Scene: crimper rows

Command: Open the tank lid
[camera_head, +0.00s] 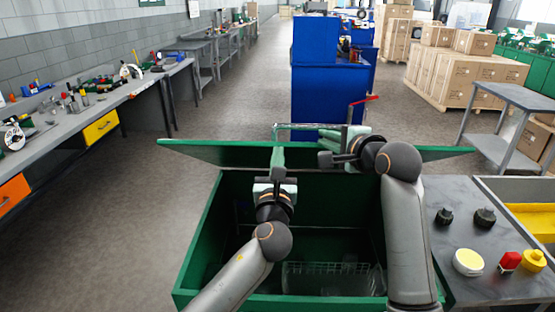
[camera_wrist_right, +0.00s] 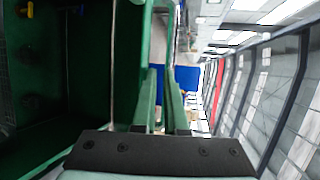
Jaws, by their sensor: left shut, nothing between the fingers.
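The green tank (camera_head: 200,235) stands open in front of me in the head view. Its green lid (camera_head: 225,152) is raised at the far side, tilted, above the dark opening. My left gripper (camera_head: 278,160) is shut and empty, its fingers pointing away at the middle of the lid; I cannot tell if they touch it. My right gripper (camera_head: 328,146) lies sideways just beside the lid's upper edge. In the right wrist view its fingers (camera_wrist_right: 165,105) are apart with a gap between them. A thin rail (camera_head: 305,125) shows at the lid's top, partly hidden by my right gripper.
A wire basket (camera_head: 330,268) sits inside the tank. To the right, a grey bench (camera_head: 455,220) holds dark knobs, a yellow-white disc, and red and yellow parts. A blue cabinet (camera_head: 318,75) stands behind the tank. A workbench (camera_head: 90,105) runs along the left; the floor between is clear.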

